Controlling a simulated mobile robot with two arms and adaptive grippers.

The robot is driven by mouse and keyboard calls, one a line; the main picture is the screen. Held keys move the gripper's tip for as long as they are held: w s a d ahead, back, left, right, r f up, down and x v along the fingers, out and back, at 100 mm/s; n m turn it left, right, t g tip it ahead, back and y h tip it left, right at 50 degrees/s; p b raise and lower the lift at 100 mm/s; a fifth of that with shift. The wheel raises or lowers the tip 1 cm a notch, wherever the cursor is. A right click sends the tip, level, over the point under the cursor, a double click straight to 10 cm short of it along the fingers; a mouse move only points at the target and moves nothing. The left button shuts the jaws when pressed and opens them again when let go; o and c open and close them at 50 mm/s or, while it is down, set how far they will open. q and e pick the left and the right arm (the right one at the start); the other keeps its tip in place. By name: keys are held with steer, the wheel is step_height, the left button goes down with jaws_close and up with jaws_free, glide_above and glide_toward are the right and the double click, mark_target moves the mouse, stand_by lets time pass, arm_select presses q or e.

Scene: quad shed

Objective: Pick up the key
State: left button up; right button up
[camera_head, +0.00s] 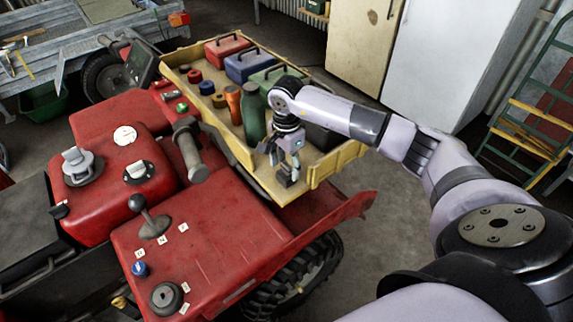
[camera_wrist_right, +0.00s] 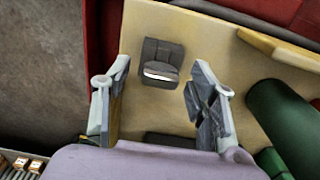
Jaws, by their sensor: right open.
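My right gripper (camera_head: 287,162) is over the near corner of the yellow cargo bed, pointing down, with its fingers apart. In the right wrist view its two fingers (camera_wrist_right: 158,82) stand open with nothing held between them. Just beyond the fingertips is a small dark grey block (camera_wrist_right: 162,62) with a thin bright silvery edge; it also shows beneath the gripper in the head view (camera_head: 287,178). I cannot tell whether the silvery piece is the key; no other clear key shape shows. My left gripper is not in view.
The yellow bed (camera_head: 322,172) has a raised rim and holds a green bottle (camera_head: 252,112), an orange bottle (camera_head: 233,103) and several toolboxes (camera_head: 247,65). The red vehicle (camera_head: 205,245) with levers and knobs is at left. A white fridge (camera_head: 445,60) stands behind.

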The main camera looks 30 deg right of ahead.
steer(key=shift+f, duration=0.1)
steer(key=c, duration=1)
steer(key=shift+c, duration=0.2)
steer(key=shift+w+r+b, duration=0.1)
steer(key=shift+r+b, duration=0.2)
steer(key=shift+r, duration=0.45)
step_height(320, 180, up, 13)
steer(key=b, duration=0.3)
step_height(320, 180, up, 6)
glide_above(286, 164)
steer(key=shift+f, duration=0.2)
